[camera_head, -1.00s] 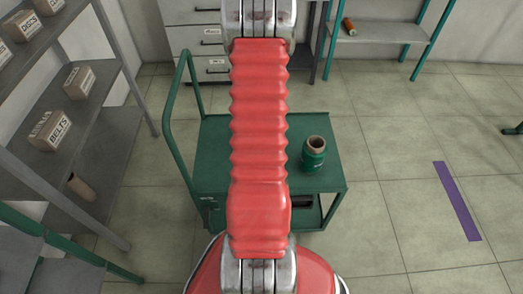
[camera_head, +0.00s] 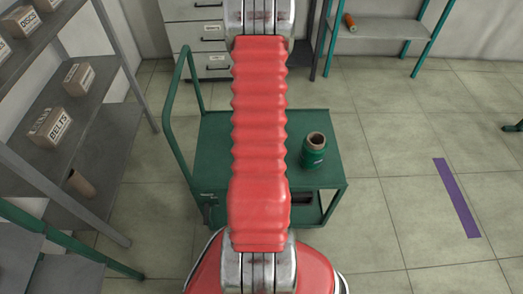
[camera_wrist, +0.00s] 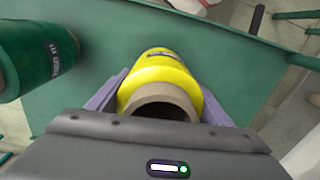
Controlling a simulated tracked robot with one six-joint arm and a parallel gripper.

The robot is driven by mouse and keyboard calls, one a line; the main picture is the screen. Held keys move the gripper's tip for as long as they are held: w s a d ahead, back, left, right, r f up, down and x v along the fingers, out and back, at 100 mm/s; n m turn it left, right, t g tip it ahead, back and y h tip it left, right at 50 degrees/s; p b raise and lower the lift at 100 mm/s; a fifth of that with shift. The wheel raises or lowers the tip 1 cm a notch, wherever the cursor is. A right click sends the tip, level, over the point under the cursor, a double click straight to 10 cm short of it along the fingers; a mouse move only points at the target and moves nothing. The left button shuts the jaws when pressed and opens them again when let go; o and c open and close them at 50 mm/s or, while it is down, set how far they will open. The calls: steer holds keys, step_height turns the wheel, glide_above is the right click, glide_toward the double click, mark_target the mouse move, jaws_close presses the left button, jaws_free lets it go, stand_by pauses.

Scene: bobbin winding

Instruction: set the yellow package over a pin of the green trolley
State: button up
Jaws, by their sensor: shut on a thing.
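The yellow package (camera_wrist: 160,75) is between the two purple fingers of my gripper (camera_wrist: 160,97) in the wrist view. The gripper is shut on it. The package's brown core opening faces the camera. Behind it is the green top of the trolley (camera_wrist: 105,60); I cannot tell whether the package touches it. The green trolley also shows in the head view (camera_head: 222,165). In the head view my red arm hides the gripper and the yellow package.
A green package (camera_head: 313,152) stands at the right of the trolley top; a green package (camera_wrist: 28,55) is at the left in the wrist view. The trolley handle (camera_head: 168,105) rises at the left. A grey shelf (camera_head: 95,150) with boxes stands left. The floor at right is clear around a purple strip (camera_head: 456,197).

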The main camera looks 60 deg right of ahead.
steer(key=o, duration=1.4)
steer(key=shift+c, duration=0.2)
step_height(320, 180, up, 14)
steer(key=shift+f, duration=0.15)
steer(key=shift+s, duration=0.1)
stand_by(0.4)
